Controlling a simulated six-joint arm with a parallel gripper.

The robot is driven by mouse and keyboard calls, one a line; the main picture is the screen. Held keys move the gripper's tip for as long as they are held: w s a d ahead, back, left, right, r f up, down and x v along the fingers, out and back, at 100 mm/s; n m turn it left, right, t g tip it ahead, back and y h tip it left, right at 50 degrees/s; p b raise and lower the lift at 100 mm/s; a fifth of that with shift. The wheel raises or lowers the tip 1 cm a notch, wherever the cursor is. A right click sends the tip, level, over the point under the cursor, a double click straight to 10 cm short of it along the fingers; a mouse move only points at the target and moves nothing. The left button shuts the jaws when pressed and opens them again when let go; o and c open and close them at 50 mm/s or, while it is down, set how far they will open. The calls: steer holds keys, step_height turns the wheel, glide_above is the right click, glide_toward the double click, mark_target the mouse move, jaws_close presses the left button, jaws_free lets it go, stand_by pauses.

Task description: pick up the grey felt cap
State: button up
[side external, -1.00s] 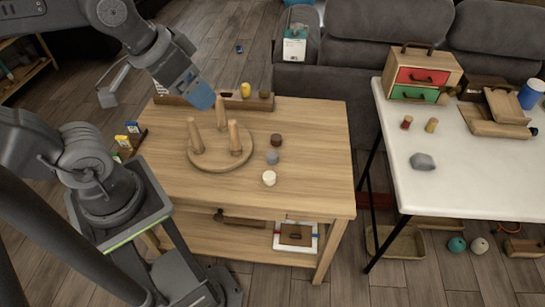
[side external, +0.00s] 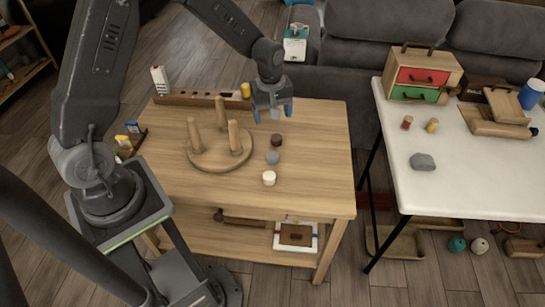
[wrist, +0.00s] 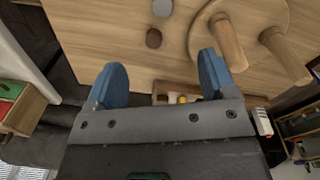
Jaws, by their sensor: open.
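The grey felt cap (side external: 272,157) looks like a small round grey piece on the wooden table, between a brown cap (side external: 276,140) and a white cap (side external: 269,178). In the wrist view the grey cap (wrist: 162,8) is at the top edge, with the brown cap (wrist: 153,38) just below it. My gripper (side external: 275,112) is open and empty above the table's back part, behind the caps in the side view. Its blue fingers (wrist: 160,70) are spread apart in the wrist view, and the caps lie beyond their tips.
A round wooden base with three upright pegs (side external: 233,135) stands left of the caps. A wooden rack (side external: 200,99) with a yellow piece lies along the back edge. The table's right part is clear. A white table (side external: 460,185) with boxes and a grey lump stands farther right.

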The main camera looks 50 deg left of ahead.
steer(key=n, duration=0.2)
glide_above(273, 154)
steer(key=shift+g, duration=0.3)
steer(key=f, duration=1.2)
steer(key=shift+s+d+f, duration=0.2)
steer(key=shift+f, duration=0.2)
steer(key=shift+w+a+f, duration=0.1)
steer(key=shift+a+f, duration=0.05)
steer(key=shift+f, duration=2.75)
steer(key=shift+c, duration=0.2)
steer(key=c, duration=0.9)
